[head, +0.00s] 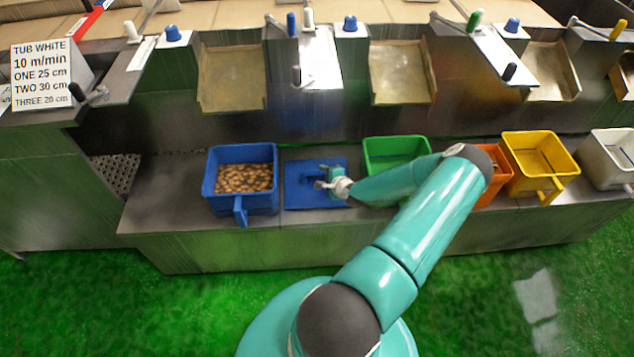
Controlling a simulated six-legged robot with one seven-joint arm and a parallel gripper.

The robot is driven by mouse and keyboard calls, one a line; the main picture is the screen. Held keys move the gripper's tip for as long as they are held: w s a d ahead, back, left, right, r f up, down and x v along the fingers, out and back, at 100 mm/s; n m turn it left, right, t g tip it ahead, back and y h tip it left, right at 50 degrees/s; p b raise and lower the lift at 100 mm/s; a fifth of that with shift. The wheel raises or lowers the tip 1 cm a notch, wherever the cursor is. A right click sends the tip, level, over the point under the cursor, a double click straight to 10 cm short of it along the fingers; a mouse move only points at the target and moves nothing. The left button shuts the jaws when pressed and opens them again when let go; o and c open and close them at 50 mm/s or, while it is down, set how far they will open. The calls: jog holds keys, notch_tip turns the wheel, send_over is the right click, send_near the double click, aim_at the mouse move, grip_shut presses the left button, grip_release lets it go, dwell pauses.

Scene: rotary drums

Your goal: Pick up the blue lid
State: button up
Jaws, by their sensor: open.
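The blue lid (301,198) lies flat on the steel bench, just right of the blue tub (241,203). It looks like a square blue plate with a raised blue part near its middle. My gripper (322,179) is over the lid, its fingers close to the raised part. The gripper is open, and I cannot tell whether it touches the lid. My gripper and wrist hide the lid's right part. The blue tub is open at the top and holds many brown pieces.
A green tub (397,150) stands right of the lid, partly behind my arm. An orange tub (492,190), a yellow tub (540,165) and a white tub (612,157) stand farther right. Metal chutes (232,80) and levers rise behind. A sign (41,75) stands at the left.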

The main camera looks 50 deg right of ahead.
aim_at(319, 173)
jog(key=x, duration=0.5)
jog(key=shift+w, duration=0.2)
jog(key=shift+c, duration=0.5)
grip_shut()
